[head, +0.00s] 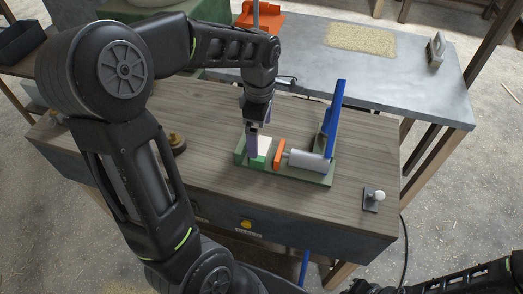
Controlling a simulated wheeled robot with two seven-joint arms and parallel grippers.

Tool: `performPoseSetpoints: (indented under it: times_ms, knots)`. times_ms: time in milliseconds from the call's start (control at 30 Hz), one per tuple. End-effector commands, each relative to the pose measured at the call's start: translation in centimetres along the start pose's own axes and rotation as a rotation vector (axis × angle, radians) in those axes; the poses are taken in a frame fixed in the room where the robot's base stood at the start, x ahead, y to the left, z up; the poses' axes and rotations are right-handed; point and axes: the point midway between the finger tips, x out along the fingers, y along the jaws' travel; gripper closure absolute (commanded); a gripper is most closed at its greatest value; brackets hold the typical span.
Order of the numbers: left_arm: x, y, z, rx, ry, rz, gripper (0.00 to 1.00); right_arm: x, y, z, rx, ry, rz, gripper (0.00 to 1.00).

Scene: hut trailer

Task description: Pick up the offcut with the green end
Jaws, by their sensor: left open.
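The offcut with the green end (258,162) sits at the left part of a green-based clamp fixture (310,177) on the wooden bench top. Its green end faces me and a pale top shows behind it. My left gripper (254,148) points down right at the offcut, its fingers open and partly covering it; whether they touch it I cannot tell. The fixture has an orange pusher plate (279,153), a silver cylinder (305,160) and an upright blue lever (333,115). The orange plate stands just right of the offcut. Part of my right arm shows at lower right, but its gripper does not.
A grey table (395,85) stands behind.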

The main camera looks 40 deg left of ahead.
Motion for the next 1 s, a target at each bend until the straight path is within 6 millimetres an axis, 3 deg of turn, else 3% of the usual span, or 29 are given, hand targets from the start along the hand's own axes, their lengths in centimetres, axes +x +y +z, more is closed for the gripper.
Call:
performPoseSetpoints:
  times_ms: [167, 533, 800, 1000]
  knots:
    - [1.7, 0.0, 0.0, 0.0, 0.001, -0.002, 0.0, -0.1, 0.0, 0.0, 0.0, 0.0, 0.0, 1.0]
    - [2.2, -0.1, 0.1, 0.001, 0.001, -0.003, 0.0, -0.2, -0.1, 0.0, 0.0, 0.0, 0.0, 1.0]
    - [5.9, -0.1, 0.3, 0.0, 0.001, -0.006, 0.0, -0.9, -0.3, 0.0, 0.0, -0.001, 0.0, 1.0]
    - [7.1, 0.0, 0.4, 0.0, -0.001, -0.001, 0.0, -0.9, -0.4, 0.0, 0.0, -0.001, 0.0, 1.0]
